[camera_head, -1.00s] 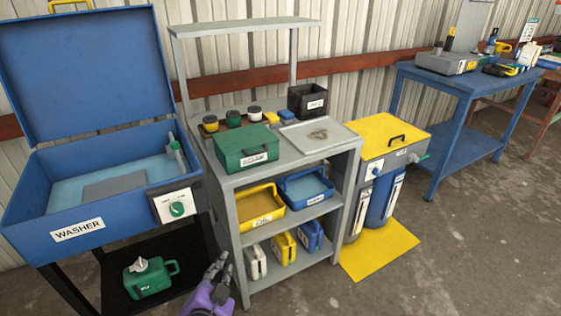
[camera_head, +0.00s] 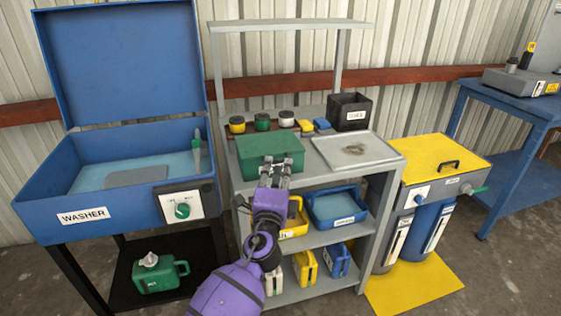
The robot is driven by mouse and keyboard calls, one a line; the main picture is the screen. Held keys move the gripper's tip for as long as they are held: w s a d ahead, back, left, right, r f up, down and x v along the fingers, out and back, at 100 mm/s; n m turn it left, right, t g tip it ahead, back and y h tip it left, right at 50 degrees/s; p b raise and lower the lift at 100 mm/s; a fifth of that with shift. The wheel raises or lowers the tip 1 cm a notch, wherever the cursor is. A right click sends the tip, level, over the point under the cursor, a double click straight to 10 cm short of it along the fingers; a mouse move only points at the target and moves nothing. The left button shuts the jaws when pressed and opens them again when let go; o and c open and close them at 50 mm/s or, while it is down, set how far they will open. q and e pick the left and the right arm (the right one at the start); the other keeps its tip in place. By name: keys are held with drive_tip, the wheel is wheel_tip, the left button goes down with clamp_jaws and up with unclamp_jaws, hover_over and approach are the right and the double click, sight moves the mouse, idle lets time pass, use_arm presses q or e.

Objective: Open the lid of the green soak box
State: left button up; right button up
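The green soak box (camera_head: 257,148) stands on the top shelf of the grey rack, at its left end. Its lid looks closed. My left gripper (camera_head: 276,172) is at the front face of the box and covers its label and front handle. Its fingers look apart, one on each side of the front middle; whether they touch the box or the handle I cannot tell. My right gripper is not in view.
The rack's grey top (camera_head: 391,157) carries a shallow tray (camera_head: 330,143), a black bin (camera_head: 348,112) and several small jars behind the box. The blue washer (camera_head: 130,218) with its raised lid stands close on the left. A yellow-topped unit (camera_head: 436,156) stands on the right.

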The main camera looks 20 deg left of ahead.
sight(279, 162)
use_arm(q)
drive_tip(key=shift+x, duration=1.7)
drive_tip(key=shift+c, duration=0.4)
clamp_jaws()
